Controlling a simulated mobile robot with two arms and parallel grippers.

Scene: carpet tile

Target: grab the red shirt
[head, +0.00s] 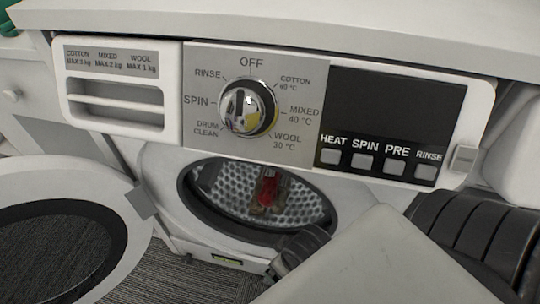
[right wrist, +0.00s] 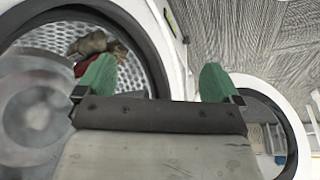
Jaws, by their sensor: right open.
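The red shirt (head: 269,188) lies inside the perforated metal drum (head: 309,205) of the white washing machine, with something brownish at its lower edge. In the right wrist view a bit of red cloth (right wrist: 84,66) shows beside a grey-brown item (right wrist: 93,43), partly hidden behind one green finger. My left gripper is out of view.
The round door (head: 140,240) stands open at the left. The dark rim (head: 196,205) rings the drum opening. Above it is the control panel with a dial (head: 245,108), buttons and a detergent drawer (head: 120,95). Grey carpet (head: 190,280) covers the floor.

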